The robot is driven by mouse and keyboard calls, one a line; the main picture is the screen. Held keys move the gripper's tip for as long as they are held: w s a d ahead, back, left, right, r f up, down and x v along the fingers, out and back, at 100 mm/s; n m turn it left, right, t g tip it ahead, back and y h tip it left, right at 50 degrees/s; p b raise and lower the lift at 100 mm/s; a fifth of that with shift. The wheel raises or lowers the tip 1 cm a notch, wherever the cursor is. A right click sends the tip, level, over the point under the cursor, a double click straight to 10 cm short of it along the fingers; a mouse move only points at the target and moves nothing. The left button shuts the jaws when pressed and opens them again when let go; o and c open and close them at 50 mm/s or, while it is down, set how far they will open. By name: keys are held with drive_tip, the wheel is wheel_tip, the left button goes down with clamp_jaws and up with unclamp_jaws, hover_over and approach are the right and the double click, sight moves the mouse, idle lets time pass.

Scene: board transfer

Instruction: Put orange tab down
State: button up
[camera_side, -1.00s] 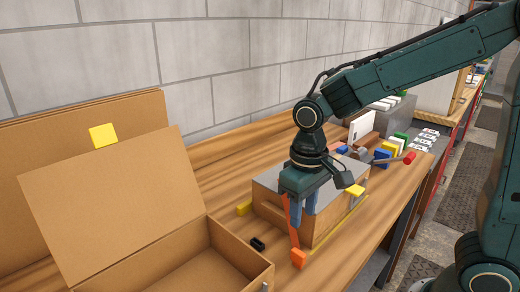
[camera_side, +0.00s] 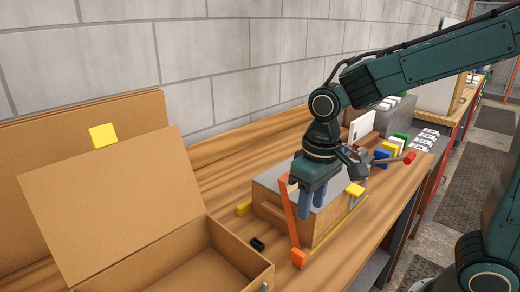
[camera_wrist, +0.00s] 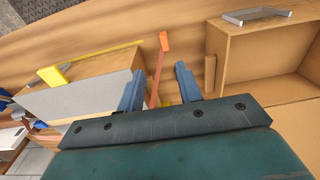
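The orange tab is a long orange-red bar (camera_side: 291,222) with a brighter orange block (camera_side: 298,258) at its lower end. It stands steeply along the near end of a grey-topped wooden box (camera_side: 284,215), its block low by the table. The wrist view also shows the bar (camera_wrist: 156,82) and its block (camera_wrist: 165,41). My gripper (camera_side: 312,210) is beside the upper part of the bar, to its right, over the box. Its blue fingers are apart in the wrist view (camera_wrist: 159,73), with the bar showing in the gap beyond them. I see no finger contact.
An open cardboard box (camera_side: 238,250) takes up the left front. A yellow block (camera_side: 355,189) sits on the wooden box's right end. Coloured blocks (camera_side: 383,159) stand behind.

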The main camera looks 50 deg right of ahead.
drive_tip(key=s+d+r+t, duration=0.2)
drive_tip(key=s+d+r, duration=0.1)
drive_tip(key=s, duration=0.3)
drive_tip(key=s+d+r+t, duration=0.3)
drive_tip(key=s+r, duration=0.1)
drive_tip(key=s, duration=0.2)
drive_tip(key=shift+d, duration=0.25)
